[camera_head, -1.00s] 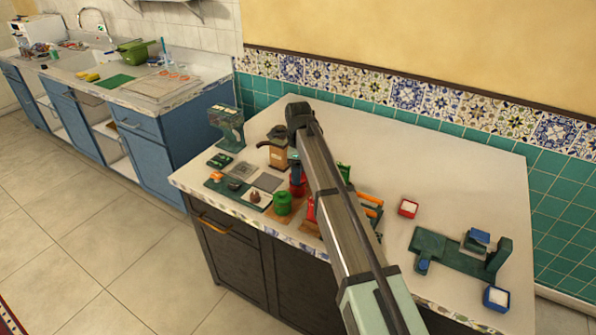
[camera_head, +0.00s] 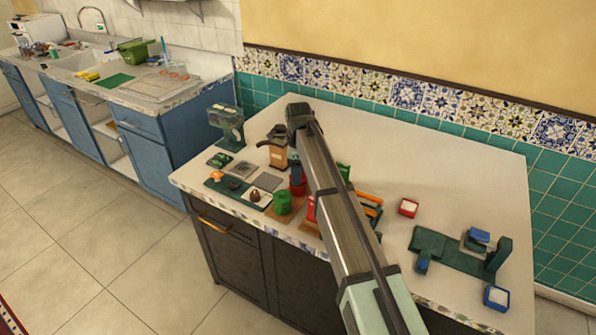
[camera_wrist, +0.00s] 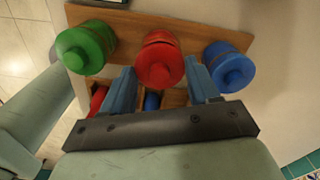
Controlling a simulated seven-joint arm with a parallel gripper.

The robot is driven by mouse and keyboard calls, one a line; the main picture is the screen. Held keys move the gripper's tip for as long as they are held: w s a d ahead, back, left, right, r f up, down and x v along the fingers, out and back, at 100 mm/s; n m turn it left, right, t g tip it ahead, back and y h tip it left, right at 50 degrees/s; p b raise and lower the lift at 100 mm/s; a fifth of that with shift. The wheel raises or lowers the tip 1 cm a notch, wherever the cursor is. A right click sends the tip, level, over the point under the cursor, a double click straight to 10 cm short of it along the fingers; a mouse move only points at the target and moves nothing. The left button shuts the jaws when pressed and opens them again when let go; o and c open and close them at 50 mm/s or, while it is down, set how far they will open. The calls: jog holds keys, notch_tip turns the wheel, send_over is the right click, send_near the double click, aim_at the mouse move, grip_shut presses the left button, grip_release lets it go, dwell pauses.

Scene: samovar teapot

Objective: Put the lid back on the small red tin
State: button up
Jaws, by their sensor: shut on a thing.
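In the wrist view my gripper (camera_wrist: 159,64) has its two blue-grey fingers against either side of a red knobbed lid (camera_wrist: 161,72). The lid is at the top of the small red tin (camera_wrist: 158,37), in the middle of a row on a wooden board (camera_wrist: 125,22). I cannot tell whether the lid sits fully down or slightly above the rim. The red tin (camera_head: 297,188) also shows in the head view, just left of my arm. My fingers are not clear there.
A green tin (camera_wrist: 86,47) and a blue tin (camera_wrist: 229,66) flank the red one closely. Several red and blue pieces are partly hidden below my gripper. In the head view, a small open red box (camera_head: 408,208) and a dark green stand (camera_head: 448,251) are right of my arm.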

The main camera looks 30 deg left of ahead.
dwell(0.4)
jog(key=o, duration=1.3)
jog(key=shift+r, duration=0.1)
jog(key=shift+r, duration=3.4)
grip_shut()
jog(key=shift+f, duration=3)
jog(key=shift+r, duration=0.15)
